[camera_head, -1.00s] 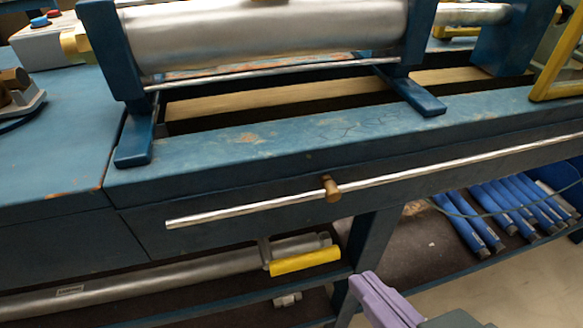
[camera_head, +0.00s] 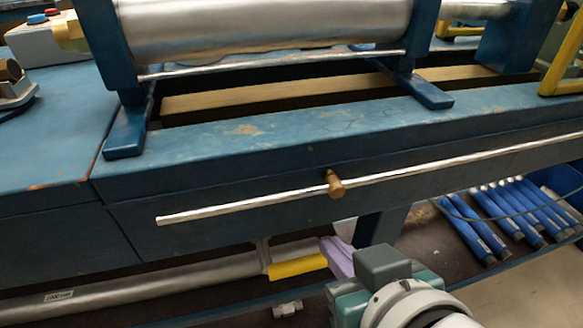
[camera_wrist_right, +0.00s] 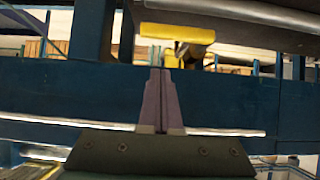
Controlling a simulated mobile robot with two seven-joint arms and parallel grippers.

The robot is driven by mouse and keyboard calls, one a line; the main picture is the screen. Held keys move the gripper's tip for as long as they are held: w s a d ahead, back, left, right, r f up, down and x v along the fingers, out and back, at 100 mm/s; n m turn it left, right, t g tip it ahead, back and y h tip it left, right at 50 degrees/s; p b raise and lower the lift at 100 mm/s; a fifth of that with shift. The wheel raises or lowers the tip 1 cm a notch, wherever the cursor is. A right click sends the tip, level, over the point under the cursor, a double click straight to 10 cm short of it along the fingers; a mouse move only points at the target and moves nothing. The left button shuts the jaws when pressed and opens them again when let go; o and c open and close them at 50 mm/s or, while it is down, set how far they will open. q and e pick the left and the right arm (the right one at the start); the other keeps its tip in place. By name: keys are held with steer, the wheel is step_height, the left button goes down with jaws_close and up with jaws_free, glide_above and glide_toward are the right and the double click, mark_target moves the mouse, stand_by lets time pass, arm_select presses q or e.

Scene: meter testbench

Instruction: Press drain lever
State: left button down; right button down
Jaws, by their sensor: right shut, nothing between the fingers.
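The drain lever has a yellow handle (camera_head: 298,266) under the bench front, joined by a thin stem to the grey pipe. Its yellow handle also shows in the wrist view (camera_wrist_right: 178,33), ahead of my fingertips. My right gripper (camera_head: 337,250) has purple fingers at the right end of the handle; in the wrist view its fingers (camera_wrist_right: 160,72) are closed together and empty. I cannot tell whether the fingers touch the handle. My left gripper is not in view.
A silver rail (camera_head: 400,173) with a brown knob (camera_head: 334,184) runs along the bench front above the lever. The grey pipe (camera_head: 170,287) lies below. Blue tubes (camera_head: 500,218) lie on the lower shelf at right. A large metal cylinder (camera_head: 270,28) sits on the bench.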

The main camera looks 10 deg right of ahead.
steer(key=shift+w+f+b, duration=0.2)
steer(key=shift+f+b, duration=0.1)
steer(key=shift+f, duration=0.4)
steer(key=shift+w+f+b, duration=0.25)
steer(key=shift+f+b, duration=0.1)
steer(key=shift+f, duration=0.4)
steer(key=shift+w+f+b, duration=0.2)
steer(key=shift+f+b, duration=0.1)
steer(key=shift+f, duration=0.4)
